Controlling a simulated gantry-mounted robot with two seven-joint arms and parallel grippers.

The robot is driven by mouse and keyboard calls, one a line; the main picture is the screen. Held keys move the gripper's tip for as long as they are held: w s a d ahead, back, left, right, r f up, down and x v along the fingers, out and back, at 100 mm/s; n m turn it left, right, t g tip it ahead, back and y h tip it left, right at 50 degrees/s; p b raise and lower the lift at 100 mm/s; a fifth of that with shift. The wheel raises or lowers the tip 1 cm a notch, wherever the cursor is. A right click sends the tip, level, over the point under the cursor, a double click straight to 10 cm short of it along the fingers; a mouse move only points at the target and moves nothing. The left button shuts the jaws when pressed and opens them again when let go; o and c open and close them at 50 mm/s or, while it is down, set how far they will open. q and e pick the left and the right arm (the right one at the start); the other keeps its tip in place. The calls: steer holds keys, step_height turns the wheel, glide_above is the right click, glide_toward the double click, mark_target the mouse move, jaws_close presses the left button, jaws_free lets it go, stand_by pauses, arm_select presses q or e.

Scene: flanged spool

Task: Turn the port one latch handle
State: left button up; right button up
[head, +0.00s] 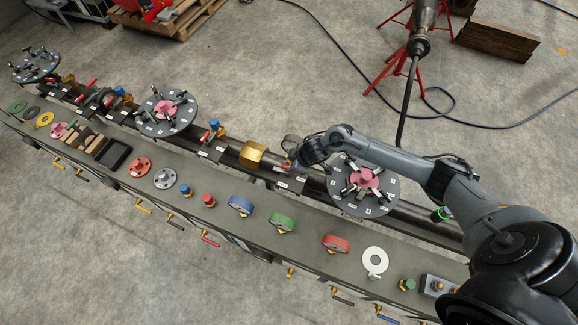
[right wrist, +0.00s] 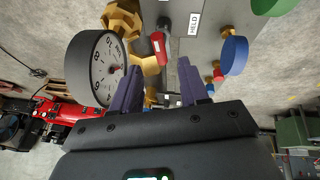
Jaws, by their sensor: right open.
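My right gripper (head: 298,160) reaches in from the right over the dark pipe. In the right wrist view its two dark fingers (right wrist: 160,82) are apart with nothing held between them. A small red-ended latch handle (right wrist: 158,42) lies just beyond the fingertips, next to a "HELD" label (right wrist: 194,23). Other red handles sit along the pipe; I cannot read which port is number one. A round gauge (right wrist: 106,68) stands left of the fingers, close to the left one. My left gripper is out of view.
A gold hex fitting (head: 253,156) is beside the gripper on the pipe. Flanged discs (head: 166,112) with clamps stand along it. The bench front (head: 215,183) holds coloured wheels and rings, including a blue wheel (head: 240,205) and a green wheel (head: 281,223).

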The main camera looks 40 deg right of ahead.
steer(key=shift+b+x, duration=0.3)
steer(key=shift+x, duration=2.4)
jaws_close()
